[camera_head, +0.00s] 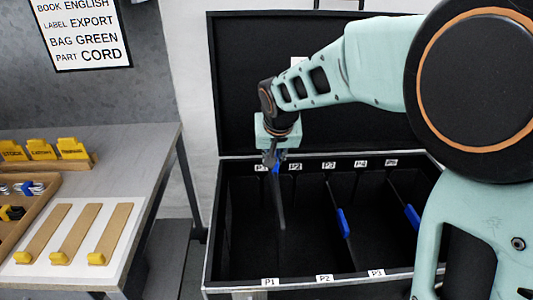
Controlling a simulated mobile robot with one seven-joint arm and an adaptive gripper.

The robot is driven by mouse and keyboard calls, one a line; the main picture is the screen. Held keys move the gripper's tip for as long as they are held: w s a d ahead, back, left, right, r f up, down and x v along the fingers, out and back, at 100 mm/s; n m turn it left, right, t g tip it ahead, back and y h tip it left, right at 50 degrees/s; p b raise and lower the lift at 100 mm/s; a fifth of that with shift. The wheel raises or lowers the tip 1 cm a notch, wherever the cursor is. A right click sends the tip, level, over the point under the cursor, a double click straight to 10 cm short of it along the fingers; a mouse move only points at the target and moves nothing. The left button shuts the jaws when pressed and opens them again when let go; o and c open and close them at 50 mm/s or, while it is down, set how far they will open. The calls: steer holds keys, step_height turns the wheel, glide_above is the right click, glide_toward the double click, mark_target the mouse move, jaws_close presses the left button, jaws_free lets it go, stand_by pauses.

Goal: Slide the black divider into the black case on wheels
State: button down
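The black case (213,225) stands open, its lid up at the back. Its back rim carries labels P1 to P5; P1 to P3 show on the front rim. My gripper (273,160) is above the back rim near P1 and P2, around the blue grip (276,168) of a black divider (280,205). It appears shut on it, though the fingers are small and dark. The divider's panel hangs upright inside the case opening; its lower edge and any slot contact are lost in the dark. Wheels are not in view.
Two other blue-gripped dividers stand in the case, in the middle (343,223) and at the right (412,217). My arm covers the case's right side. A table (150,150) at left holds yellow-ended wooden strips (80,233), yellow blocks (42,149) and a wooden tray (45,190).

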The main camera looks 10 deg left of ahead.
steer(key=w+d+r+p, duration=0.2)
steer(key=d+r+p, duration=0.1)
steer(key=d+p, duration=0.75)
step_height(320, 180, down, 30)
steer(key=b, duration=2.4)
steer(key=shift+w, duration=0.15)
stand_by(0.7)
steer(key=shift+a, duration=0.1)
steer(key=c, duration=1.8)
jaws_free()
steer(key=shift+c, duration=0.2)
steer(key=shift+f, duration=0.1)
